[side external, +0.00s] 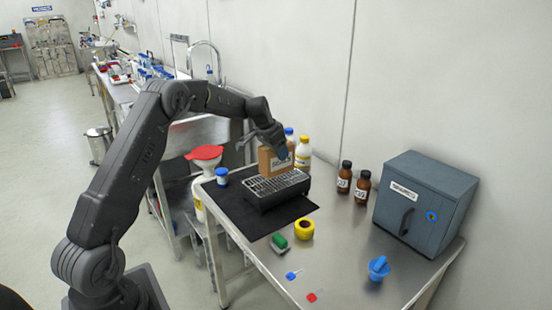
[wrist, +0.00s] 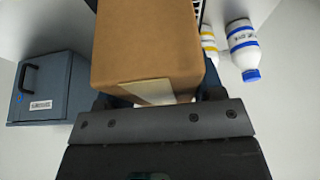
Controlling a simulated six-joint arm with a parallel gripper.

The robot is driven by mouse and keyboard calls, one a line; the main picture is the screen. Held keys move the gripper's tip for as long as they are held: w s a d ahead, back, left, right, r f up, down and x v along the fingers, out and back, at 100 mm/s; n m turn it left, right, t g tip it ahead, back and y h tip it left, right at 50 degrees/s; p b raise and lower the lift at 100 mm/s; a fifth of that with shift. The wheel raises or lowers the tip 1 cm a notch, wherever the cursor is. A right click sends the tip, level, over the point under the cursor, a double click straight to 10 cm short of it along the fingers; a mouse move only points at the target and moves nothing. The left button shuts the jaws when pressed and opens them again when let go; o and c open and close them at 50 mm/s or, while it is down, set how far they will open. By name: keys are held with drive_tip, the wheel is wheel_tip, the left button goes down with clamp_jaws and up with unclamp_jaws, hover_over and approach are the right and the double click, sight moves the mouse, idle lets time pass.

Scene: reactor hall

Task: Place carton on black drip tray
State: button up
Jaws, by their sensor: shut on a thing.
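The brown carton (side external: 272,165) with a white label is held upright in my gripper (side external: 283,152), over the black drip tray. The carton (wrist: 148,45) fills the middle of the wrist view, between the jaws (wrist: 150,97). The black drip tray (side external: 262,197) with its metal grate stands on a black mat on the steel table. The carton's lower edge is at or just above the back of the grate; I cannot tell whether it touches. In the wrist view most of the tray is hidden behind the carton.
White bottles with blue (side external: 289,134) and yellow (side external: 303,153) bands stand behind the tray. Two brown bottles (side external: 353,182) and a grey-blue cabinet (side external: 425,203) stand to the right. A yellow roll (side external: 304,228) and a green-topped block (side external: 279,241) lie in front. A blue-capped jar (side external: 222,176) stands left.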

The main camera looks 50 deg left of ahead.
drive_tip(key=shift+f, duration=1.45)
drive_tip(key=o, duration=1)
drive_tip(key=shift+f, duration=0.15)
drive_tip(key=shift+o, duration=0.2)
